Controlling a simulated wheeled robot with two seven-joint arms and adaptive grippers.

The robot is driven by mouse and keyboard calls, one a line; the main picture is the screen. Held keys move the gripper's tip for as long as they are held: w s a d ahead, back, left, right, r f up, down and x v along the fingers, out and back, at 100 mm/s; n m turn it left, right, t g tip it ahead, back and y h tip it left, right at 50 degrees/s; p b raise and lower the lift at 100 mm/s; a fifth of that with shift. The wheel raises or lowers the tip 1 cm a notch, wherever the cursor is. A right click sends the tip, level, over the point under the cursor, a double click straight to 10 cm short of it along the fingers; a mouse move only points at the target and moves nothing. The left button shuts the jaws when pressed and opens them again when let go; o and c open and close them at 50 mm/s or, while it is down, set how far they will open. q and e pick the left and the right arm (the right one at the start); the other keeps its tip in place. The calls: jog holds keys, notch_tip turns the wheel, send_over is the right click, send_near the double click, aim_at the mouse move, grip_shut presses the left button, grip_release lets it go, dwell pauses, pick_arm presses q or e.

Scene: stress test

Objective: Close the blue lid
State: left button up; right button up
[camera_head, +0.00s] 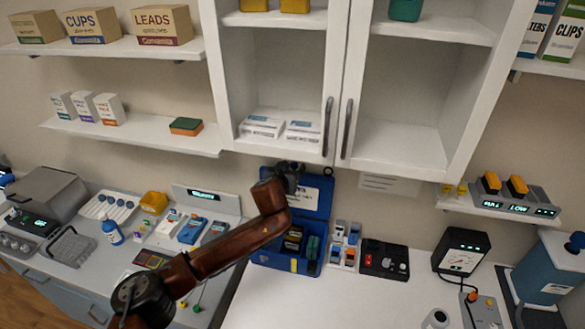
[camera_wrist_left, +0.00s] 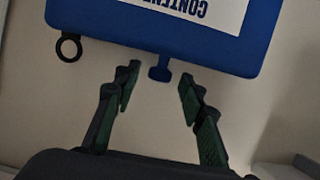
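The blue lid (camera_head: 313,196) stands raised at the back of the blue case (camera_head: 284,263) on the counter, with a white label on it. The case is open and holds several dark and green items. My left gripper (camera_head: 290,168) is at the lid's top edge, and my arm covers part of the lid. In the left wrist view, the lid (camera_wrist_left: 120,18) with its tab and ring is just beyond my left gripper (camera_wrist_left: 157,85). The fingers are apart with nothing between them. Contact with the lid cannot be told. My right gripper is not in view.
A wall cabinet (camera_head: 283,75) with dark handles hangs just above the lid. Small bottles and boxes (camera_head: 345,245) and a black case (camera_head: 384,259) stand right of the blue case. A gauge box (camera_head: 461,252) is farther right. The front counter middle is clear.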

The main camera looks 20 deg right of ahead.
pick_arm(q)
jog(key=shift+w, duration=0.15)
jog(key=c, duration=1)
grip_shut()
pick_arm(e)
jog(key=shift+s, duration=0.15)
